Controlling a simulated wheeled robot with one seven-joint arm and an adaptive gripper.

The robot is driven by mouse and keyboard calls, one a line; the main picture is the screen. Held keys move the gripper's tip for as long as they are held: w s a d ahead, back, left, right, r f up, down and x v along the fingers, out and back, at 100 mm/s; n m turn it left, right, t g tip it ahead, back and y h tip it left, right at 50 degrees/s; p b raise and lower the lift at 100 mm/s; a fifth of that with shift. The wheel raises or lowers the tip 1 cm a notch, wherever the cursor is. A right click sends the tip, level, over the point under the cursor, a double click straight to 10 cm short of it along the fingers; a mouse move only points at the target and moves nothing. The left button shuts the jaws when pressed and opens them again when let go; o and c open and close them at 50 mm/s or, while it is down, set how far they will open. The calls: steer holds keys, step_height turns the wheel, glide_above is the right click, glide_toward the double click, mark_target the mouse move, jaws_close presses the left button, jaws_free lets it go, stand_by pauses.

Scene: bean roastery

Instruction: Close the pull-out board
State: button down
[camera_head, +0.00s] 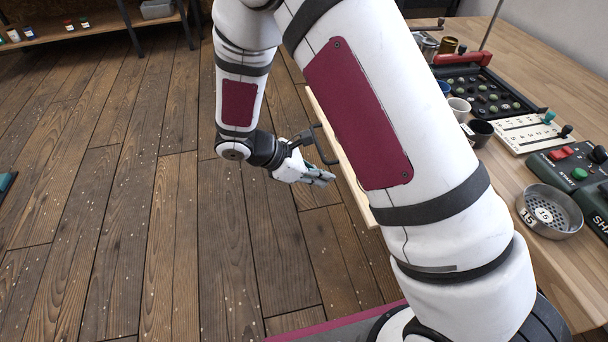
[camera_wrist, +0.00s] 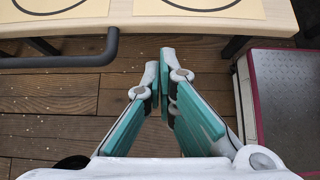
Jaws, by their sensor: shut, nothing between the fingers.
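The pull-out board shows in the head view as a pale wooden strip (camera_head: 342,150), sticking out from the worktable and partly hidden behind my arm. Its dark bar handle (camera_head: 322,143) is on the floor-facing side. In the wrist view, the board's front edge (camera_wrist: 200,25) runs across the top, and the dark handle (camera_wrist: 70,62) is at the left. My gripper (camera_head: 328,178) is shut and empty, close to the handle in the head view. In the wrist view my gripper's teal fingers (camera_wrist: 164,60) are together, right of the handle and in front of the board's edge, apparently touching neither.
Cups (camera_head: 459,108), a black bean tray (camera_head: 487,90), a numbered white board (camera_head: 525,132), a green control box (camera_head: 575,165) and a metal sieve (camera_head: 549,212) stand on the worktable (camera_head: 525,45). Open wooden floor (camera_head: 130,220) lies left of my arm.

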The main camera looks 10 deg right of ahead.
steer(key=shift+d, duration=1.15)
steer(key=d+b, duration=0.1)
steer(key=d, duration=2.4)
steer(key=shift+d+b, duration=0.4)
steer(key=a, duration=0.1)
steer(key=a+p, duration=0.1)
steer(key=a, duration=0.2)
steer(key=shift+a+r, duration=0.3)
steer(key=shift+a, duration=0.05)
steer(key=p+v, duration=0.3)
steer(key=v, duration=0.6)
steer(key=shift+r, duration=0.1)
